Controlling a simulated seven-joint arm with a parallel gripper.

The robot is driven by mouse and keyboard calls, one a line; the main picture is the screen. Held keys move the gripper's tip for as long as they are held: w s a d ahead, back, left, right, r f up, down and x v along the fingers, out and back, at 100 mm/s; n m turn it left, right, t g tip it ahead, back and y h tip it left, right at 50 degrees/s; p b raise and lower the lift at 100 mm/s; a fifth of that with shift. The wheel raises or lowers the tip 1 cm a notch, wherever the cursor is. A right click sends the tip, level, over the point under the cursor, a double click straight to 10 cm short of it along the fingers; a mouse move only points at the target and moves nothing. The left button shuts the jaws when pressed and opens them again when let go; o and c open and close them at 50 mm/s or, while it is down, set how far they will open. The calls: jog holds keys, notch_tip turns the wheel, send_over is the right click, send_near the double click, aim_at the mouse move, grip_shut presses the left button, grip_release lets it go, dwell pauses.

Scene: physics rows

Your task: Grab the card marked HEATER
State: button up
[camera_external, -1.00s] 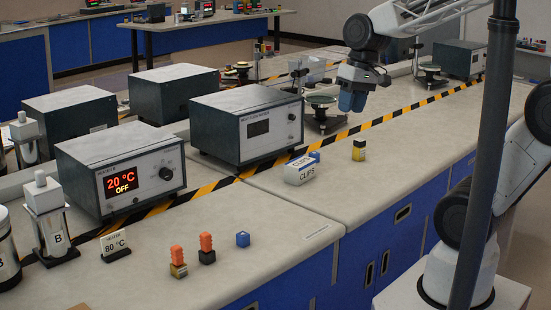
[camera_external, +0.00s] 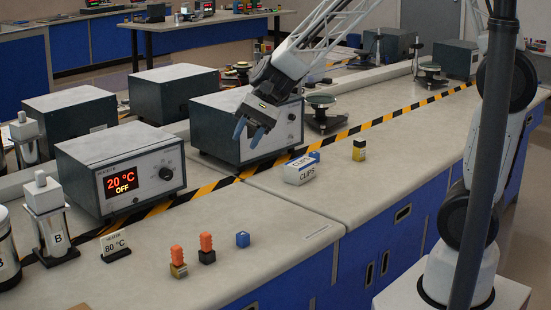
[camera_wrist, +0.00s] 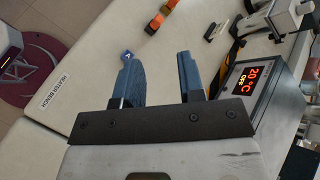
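The white card marked HEATER, 80 °C (camera_external: 116,243), stands upright in a small dark holder on the bench, in front of the heater box (camera_external: 120,172), whose display reads 20 °C OFF. In the wrist view a small dark shape (camera_wrist: 215,27) near the top seems to be the card's holder; its writing is not readable there. My gripper (camera_external: 247,133) is open and empty, high above the bench, in front of the middle grey box and well to the right of the card. Its two blue fingers stand apart in the wrist view (camera_wrist: 158,78).
Two orange-topped blocks (camera_external: 206,248) and a blue cube (camera_external: 242,239) stand right of the card. A metal cylinder marked B (camera_external: 50,225) stands left of it. A CLIPS box (camera_external: 299,170) lies farther right. The bench front between cube and CLIPS box is clear.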

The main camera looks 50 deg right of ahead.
jog(key=w+a+f+m+y, duration=0.2)
jog(key=w+a+f, duration=0.2)
jog(key=a, duration=0.3)
jog(key=w+a+f+m+y, duration=0.3)
jog(key=w+a+f, duration=0.1)
jog(key=a, duration=0.2)
jog(key=m+t+y, duration=0.3)
jog(key=m, duration=0.3)
send_near(113, 236)
jog(key=shift+s+a+f, duration=0.1)
jog(key=shift+a, duration=0.4)
jog(key=shift+s+a+f, duration=0.1)
jog(key=shift+a+f, duration=0.05)
jog(key=shift+a, duration=0.4)
jog(key=shift+a, duration=0.1)
jog(key=shift+a, duration=1.2)
jog(key=shift+a, duration=0.1)
jog(key=shift+w+a+r, duration=0.1)
jog(key=shift+a, duration=1.15)
jog(key=shift+w+a, duration=0.15)
jog(key=shift+a, duration=1.1)
